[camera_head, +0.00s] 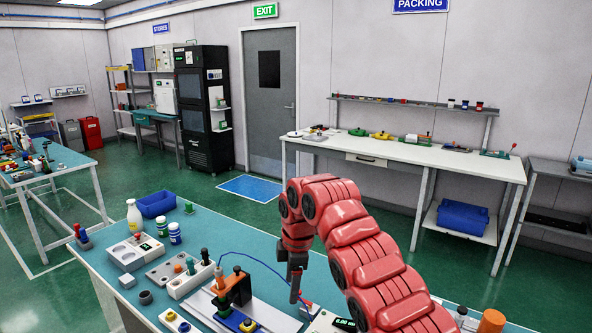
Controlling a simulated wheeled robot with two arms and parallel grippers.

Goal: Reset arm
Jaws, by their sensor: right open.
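My right arm, red with dark joints, comes in from the lower right, bends at the top and points down. My right gripper (296,290) is at its lower end, dark and slim, above the teal bench top (215,225). It is open, and I see nothing between its fingers. It hangs to the right of an orange and black fixture (236,288), apart from it in the picture. My left arm and left gripper are not in view.
On the bench stand a white block with round wells (131,252), a blue bin (156,203), a white bottle (134,217) and two small jars. A blue cable (262,263) arcs near the gripper. A display unit (332,322) sits at the front edge.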

